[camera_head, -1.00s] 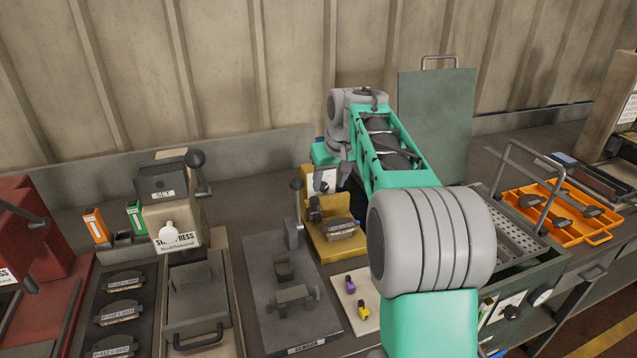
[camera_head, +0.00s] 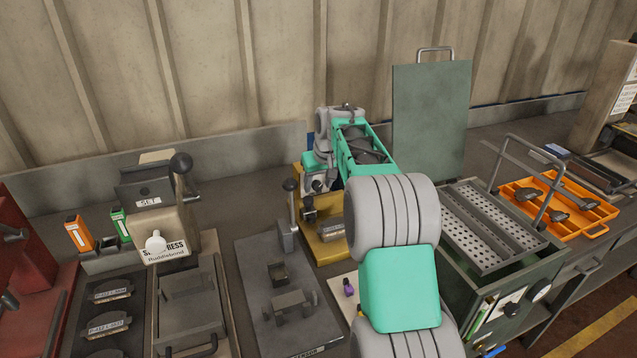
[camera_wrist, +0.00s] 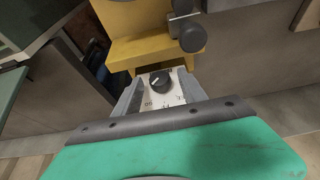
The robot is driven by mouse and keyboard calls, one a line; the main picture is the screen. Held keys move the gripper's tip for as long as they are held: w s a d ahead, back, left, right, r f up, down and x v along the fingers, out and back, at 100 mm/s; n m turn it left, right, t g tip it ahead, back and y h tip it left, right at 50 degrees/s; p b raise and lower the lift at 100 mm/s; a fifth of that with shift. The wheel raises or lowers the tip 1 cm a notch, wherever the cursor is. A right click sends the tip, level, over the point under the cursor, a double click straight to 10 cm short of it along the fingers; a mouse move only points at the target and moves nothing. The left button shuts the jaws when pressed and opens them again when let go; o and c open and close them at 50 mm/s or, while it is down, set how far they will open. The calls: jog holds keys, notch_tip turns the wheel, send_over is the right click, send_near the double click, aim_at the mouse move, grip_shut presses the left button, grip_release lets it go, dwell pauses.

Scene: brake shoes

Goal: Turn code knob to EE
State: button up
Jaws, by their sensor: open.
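In the wrist view, a round black code knob (camera_wrist: 160,81) sits on a white plate with dark lettering, on the yellow fixture (camera_wrist: 139,51). A pale pointer mark shows on the knob; the letters are too small to read surely. My gripper (camera_wrist: 157,88) is open, its two grey fingers on either side of the knob and plate. I cannot tell whether they touch the knob. In the head view, my gripper (camera_head: 316,183) is at the yellow fixture (camera_head: 327,247), behind my forearm. The knob cannot be made out clearly there.
A dark lever with a ball handle (camera_head: 290,186) stands just left of the yellow fixture, on a grey sensor plate (camera_head: 262,305). A green machine with a raised lid (camera_head: 430,115) is right of my arm. A purple piece (camera_head: 349,287) lies in front of the fixture.

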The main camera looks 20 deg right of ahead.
jog(key=shift+c, duration=0.3)
grip_shut()
jog(key=shift+a+f+b, duration=0.1)
jog(key=shift+f+b, duration=0.05)
jog(key=shift+b, duration=0.35)
jog(key=shift+h+b, duration=0.3)
jog(key=shift+h, duration=0.1)
jog(key=shift+a+h+b, duration=0.2)
jog(key=shift+h+b, duration=0.1)
jog(key=shift+h, duration=0.2)
jog(key=shift+a+r+n+h+p, duration=0.15)
jog(key=shift+r+n+h+p, duration=0.2)
jog(key=shift+h+p, duration=0.65)
jog(key=shift+f+n+h+p, duration=0.25)
jog(key=shift+h+p, duration=0.65)
jog(key=shift+p, duration=0.15)
